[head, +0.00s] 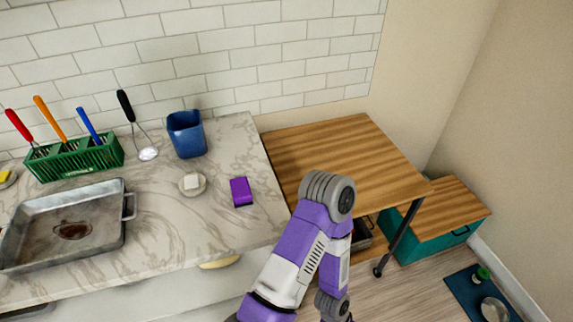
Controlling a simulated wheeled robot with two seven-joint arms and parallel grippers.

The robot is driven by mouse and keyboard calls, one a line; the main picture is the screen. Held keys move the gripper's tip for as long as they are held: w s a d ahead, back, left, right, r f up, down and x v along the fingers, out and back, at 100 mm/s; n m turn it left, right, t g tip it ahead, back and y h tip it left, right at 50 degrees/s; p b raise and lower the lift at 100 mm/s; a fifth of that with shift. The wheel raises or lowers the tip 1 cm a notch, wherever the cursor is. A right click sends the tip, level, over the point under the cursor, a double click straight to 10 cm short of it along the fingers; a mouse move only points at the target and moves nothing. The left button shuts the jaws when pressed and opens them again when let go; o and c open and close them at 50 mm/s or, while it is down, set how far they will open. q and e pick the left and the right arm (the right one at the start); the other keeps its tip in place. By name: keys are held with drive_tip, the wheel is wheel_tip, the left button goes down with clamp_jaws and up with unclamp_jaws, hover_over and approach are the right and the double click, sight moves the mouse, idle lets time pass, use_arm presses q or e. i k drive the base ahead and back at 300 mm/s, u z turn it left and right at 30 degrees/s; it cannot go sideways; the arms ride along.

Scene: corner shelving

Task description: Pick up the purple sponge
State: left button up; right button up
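The purple sponge (240,190) lies on the marble counter (195,225), near its right end. It is fully visible and nothing touches it. One of my arms, purple, white and grey, rises from the bottom of the head view to the right of the sponge. Its bent joint is near the counter's right edge, and it folds back down out of the picture. I see no gripper fingers of either hand.
A small dish (192,184) with a pale block and a blue cup (187,134) stand near the sponge. A metal pan (70,225), a green utensil rack (75,158) and a ladle (148,153) are left. A lower wooden table (345,150) adjoins right.

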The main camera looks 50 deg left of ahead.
sight(242, 196)
drive_tip(key=i, duration=0.4)
drive_tip(key=u, duration=3)
